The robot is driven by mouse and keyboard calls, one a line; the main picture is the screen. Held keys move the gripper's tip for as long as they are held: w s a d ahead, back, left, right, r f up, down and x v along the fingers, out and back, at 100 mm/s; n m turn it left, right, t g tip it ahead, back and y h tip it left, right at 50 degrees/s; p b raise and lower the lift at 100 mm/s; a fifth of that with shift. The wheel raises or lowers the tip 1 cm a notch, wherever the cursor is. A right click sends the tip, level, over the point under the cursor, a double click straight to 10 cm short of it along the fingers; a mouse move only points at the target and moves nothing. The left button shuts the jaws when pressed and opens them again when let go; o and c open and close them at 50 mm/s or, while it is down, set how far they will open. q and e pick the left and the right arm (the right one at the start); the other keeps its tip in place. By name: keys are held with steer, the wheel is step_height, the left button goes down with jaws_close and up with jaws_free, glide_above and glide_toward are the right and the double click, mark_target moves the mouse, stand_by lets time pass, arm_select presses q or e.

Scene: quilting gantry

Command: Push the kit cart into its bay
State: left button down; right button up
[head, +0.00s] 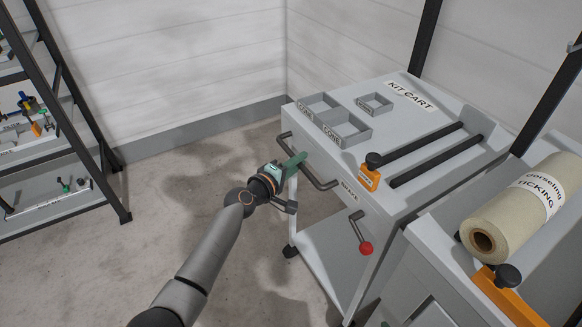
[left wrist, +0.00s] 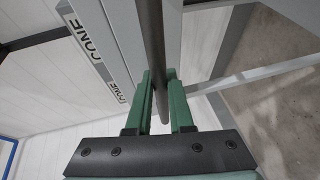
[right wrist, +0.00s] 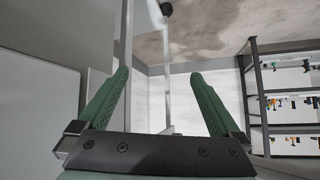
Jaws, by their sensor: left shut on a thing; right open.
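The kit cart (head: 398,122) is a light grey cart with trays on top and a lettered label. A dark bar handle (head: 322,184) runs along its near side. My left gripper (head: 297,161) is shut on the far-left part of this handle. In the left wrist view, the dark handle bar (left wrist: 151,35) passes between its green fingers (left wrist: 160,78). Below the word BRAKE on the cart hangs a lever with a red knob (head: 366,248). My right gripper is outside the head view; in its own wrist view it is open and empty (right wrist: 160,76).
A fabric roll (head: 513,205) lies on a grey unit close to the cart's right side. Dark posts (head: 426,38) rise behind the cart. A shelf rack (head: 75,130) stands at the left. Concrete floor (head: 170,200) is clear between rack and cart.

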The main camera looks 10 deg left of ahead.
arm_select(q)
steer(key=shift+d+r, duration=0.1)
steer(key=shift+d, duration=0.1)
steer(key=shift+w+r, duration=0.1)
arm_select(e)
steer(key=shift+w, duration=0.1)
arm_select(q)
steer(key=c, duration=0.8)
jaws_free()
arm_select(e)
steer(key=shift+s+d+f, duration=0.1)
steer(key=shift+s+f, duration=0.1)
steer(key=shift+s, duration=0.05)
arm_select(q)
steer(key=shift+s+a+p, duration=0.3)
steer(key=shift+s+a, duration=0.05)
steer(key=shift+s, duration=0.15)
steer(key=p+v, duration=0.2)
steer(key=v, duration=0.9)
steer(key=shift+p, duration=0.3)
arm_select(e)
steer(key=shift+s+d+r, duration=0.35)
steer(key=shift+d+r, duration=0.45)
steer(key=shift+d, duration=0.05)
